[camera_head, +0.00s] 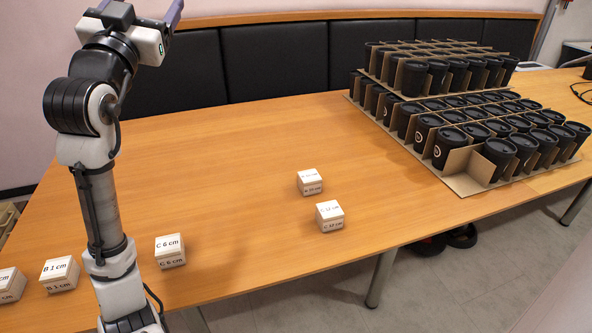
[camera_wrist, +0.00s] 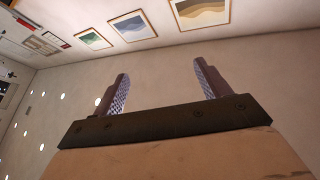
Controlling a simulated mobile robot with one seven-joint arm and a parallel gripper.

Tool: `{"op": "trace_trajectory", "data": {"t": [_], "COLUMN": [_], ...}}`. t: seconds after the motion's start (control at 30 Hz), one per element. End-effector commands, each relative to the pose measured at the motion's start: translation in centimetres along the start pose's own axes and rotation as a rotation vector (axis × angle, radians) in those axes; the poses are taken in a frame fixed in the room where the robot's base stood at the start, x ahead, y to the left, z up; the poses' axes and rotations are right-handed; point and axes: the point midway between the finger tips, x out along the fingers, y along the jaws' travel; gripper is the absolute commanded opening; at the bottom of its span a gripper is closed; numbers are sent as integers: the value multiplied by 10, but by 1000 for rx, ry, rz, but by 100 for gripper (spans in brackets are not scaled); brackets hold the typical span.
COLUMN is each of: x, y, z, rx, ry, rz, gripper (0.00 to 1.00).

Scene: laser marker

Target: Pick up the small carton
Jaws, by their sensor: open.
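Several small white cartons with printed labels sit on the wooden table. One marked "C 6 cm" (camera_head: 170,251) is right of my arm, and one marked "B 1 cm" (camera_head: 60,274) is left of it. Another carton (camera_head: 9,285) is cut off at the left edge. A carton marked "C 12 cm" (camera_head: 330,216) and one with a hard-to-read label (camera_head: 310,182) are near the table's middle. I cannot tell which is the task's small carton. My gripper (camera_wrist: 162,72) is open and empty, raised high above the table, pointing up at the wall, far from all cartons.
Black lidded cups (camera_head: 500,152) stand in stacked cardboard dividers (camera_head: 466,182) at the table's right. The wooden table (camera_head: 230,170) is clear between the cartons and the black padded bench back (camera_head: 265,60). The table's front edge runs close to the cartons.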

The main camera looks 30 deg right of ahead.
Motion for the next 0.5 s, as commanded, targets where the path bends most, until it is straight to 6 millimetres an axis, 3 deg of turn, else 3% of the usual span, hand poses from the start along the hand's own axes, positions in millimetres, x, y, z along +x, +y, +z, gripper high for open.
{"op": "trace_trajectory", "data": {"t": [0.03, 0.13, 0.23, 0.3, 0.4, 0.5], "x": [27, 55, 52, 31, -9, -43], "y": [52, 153, 255, 314, 362, 378], "z": [21, 68, 122, 158, 197, 218], "rx": [-2, 24, 105, 194, 331, 448], "ry": [-99, -325, -593, -801, -1077, -1302], "rz": [134, 396, 673, 863, 1074, 1213], "gripper": [75, 75, 75, 75, 75, 75]}}
